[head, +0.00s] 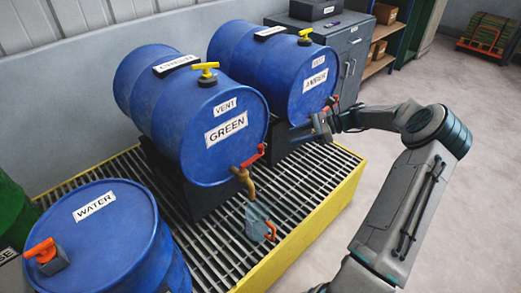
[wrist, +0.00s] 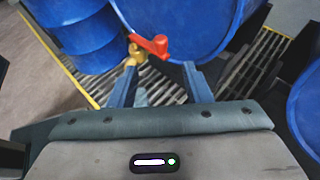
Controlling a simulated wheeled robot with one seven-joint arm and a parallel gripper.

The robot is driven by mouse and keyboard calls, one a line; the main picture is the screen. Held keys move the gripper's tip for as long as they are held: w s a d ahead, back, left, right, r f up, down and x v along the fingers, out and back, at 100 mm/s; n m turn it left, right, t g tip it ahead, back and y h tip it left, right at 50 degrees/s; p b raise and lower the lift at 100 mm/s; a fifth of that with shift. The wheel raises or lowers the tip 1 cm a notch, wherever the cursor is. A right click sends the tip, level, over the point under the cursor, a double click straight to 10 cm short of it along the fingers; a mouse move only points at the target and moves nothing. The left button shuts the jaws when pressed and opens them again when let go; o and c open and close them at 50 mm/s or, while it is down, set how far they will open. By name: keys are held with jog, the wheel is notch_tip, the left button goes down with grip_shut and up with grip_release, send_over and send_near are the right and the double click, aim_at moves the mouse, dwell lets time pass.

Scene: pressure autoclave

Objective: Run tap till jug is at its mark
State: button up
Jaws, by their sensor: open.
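The blue GREEN drum (head: 190,130) lies on its side in a dark cradle. Its brass tap (head: 243,178) has a red lever (head: 253,156) and sits low on the front. A small clear bluish jug (head: 257,218) with an orange handle stands on the grating under this tap. Its mark and level are too small to read, and I see no stream. My gripper (head: 307,131) is open and empty, to the right of the tap and apart from it. In the wrist view, a red lever (wrist: 150,44) on a brass tap (wrist: 137,56) shows beyond my open fingers (wrist: 161,82).
The AMBER drum (head: 270,70) lies behind my gripper, with a red part showing near its front. The upright WATER drum (head: 100,235) stands at the lower left. Yellow vent caps top both lying drums. A yellow-edged grating (head: 325,170) lies under them. Open floor is to the right.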

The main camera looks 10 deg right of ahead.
aim_at(263, 146)
jog(key=x, duration=1.3)
jog(key=shift+w+a+f, duration=0.15)
jog(key=shift+a, duration=0.15)
grip_shut()
